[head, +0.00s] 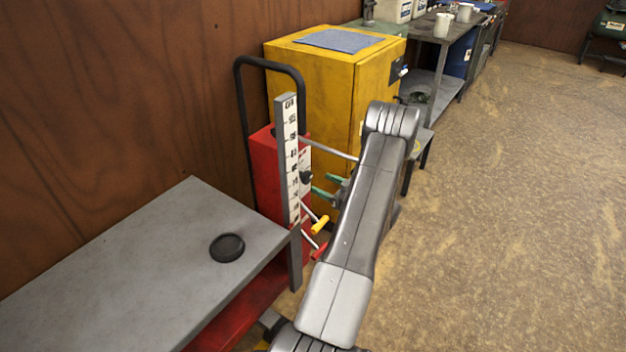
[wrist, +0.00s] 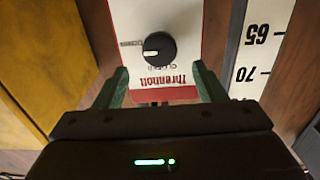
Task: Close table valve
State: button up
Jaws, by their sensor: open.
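A black round knob (wrist: 159,48) with a white pointer sits on a white panel (wrist: 180,15) with red lettering in the wrist view. In the head view the knob (head: 306,177) is on the front of the red unit (head: 266,170). My gripper (wrist: 160,72) is open, its green fingers apart on either side below the knob in the wrist view. In the head view my gripper (head: 318,184) is just right of the knob; I see no contact. A yellow-handled lever (head: 320,225) and a red-handled lever (head: 320,251) stick out lower down. Which part is the table valve, I cannot tell.
A grey upright scale (head: 287,155) stands beside the red unit, with a grey table (head: 130,270) bearing a black disc (head: 227,247) in front. A yellow cabinet (head: 315,80) stands behind. The floor (head: 500,200) at right is clear.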

aim_at(309, 178)
jog(key=x, duration=0.5)
jog(key=shift+a, duration=0.1)
jog(key=c, duration=0.9)
